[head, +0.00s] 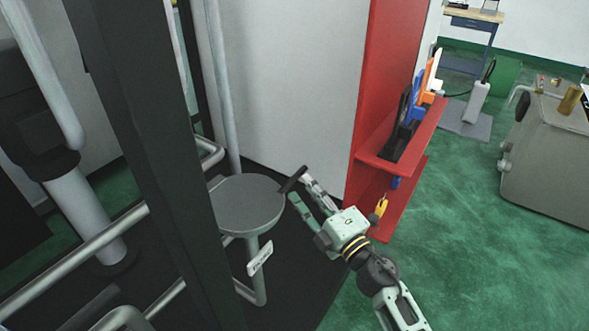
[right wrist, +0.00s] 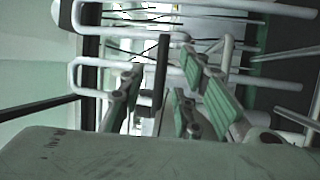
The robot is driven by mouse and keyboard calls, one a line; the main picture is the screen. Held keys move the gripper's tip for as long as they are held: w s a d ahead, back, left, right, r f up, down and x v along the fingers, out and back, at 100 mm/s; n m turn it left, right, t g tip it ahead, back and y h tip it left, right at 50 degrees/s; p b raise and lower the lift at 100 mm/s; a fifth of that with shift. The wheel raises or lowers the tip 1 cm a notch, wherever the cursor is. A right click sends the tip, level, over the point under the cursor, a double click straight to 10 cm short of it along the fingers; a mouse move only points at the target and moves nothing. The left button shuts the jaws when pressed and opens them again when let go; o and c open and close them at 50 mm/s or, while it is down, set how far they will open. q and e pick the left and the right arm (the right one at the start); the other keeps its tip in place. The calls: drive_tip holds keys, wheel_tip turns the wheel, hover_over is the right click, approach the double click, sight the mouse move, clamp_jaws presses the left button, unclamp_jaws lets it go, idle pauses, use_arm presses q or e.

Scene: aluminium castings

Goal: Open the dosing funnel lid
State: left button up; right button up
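The dosing funnel lid (head: 247,204) is a flat grey disc lying closed on top of the funnel, left of centre in the head view. A dark bar handle (head: 292,180) sticks out from its right edge. My right gripper (head: 299,189) is at this handle, coming from the lower right. In the right wrist view its fingers (right wrist: 165,95) are apart, and the dark handle (right wrist: 162,72) shows upright between them. I cannot tell whether a finger touches it. My left gripper is not in view.
A dark upright post (head: 150,150) and metal rails (head: 75,262) stand left of the funnel. A red rack (head: 375,110) with coloured tools stands close behind my right gripper. A grey metal cabinet (head: 548,150) is at the right. Green floor (head: 455,240) between them is clear.

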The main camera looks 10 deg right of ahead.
sight(297, 174)
drive_tip(key=x, duration=0.5)
drive_tip(key=shift+w+a+f, duration=0.1)
drive_tip(key=shift+w, duration=0.15)
clamp_jaws()
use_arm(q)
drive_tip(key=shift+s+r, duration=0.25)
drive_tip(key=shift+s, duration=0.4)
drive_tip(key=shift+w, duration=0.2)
